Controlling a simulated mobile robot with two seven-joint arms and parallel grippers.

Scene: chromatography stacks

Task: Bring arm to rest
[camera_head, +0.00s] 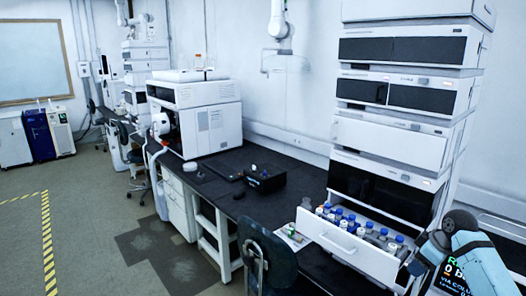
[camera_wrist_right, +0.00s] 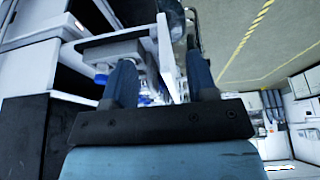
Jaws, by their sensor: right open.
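My right arm (camera_head: 478,262), light blue with a dark joint, comes in at the lower right of the head view, beside the chromatography stack (camera_head: 395,130). My right gripper (camera_wrist_right: 162,75) shows in the wrist view with its two dark blue fingers apart and nothing held between them. Beyond the fingers is the stack's pulled-out white drawer (camera_head: 350,246) with several blue-capped bottles (camera_head: 352,222). A blue cap (camera_wrist_right: 101,79) also shows beside one finger in the wrist view. My left gripper is not in view.
The black bench (camera_head: 225,195) runs along the wall, with a small black box (camera_head: 265,178) and a white instrument (camera_head: 196,112) on it. A dark chair (camera_head: 265,258) stands at its front edge. The floor (camera_head: 85,225) at left is mostly clear.

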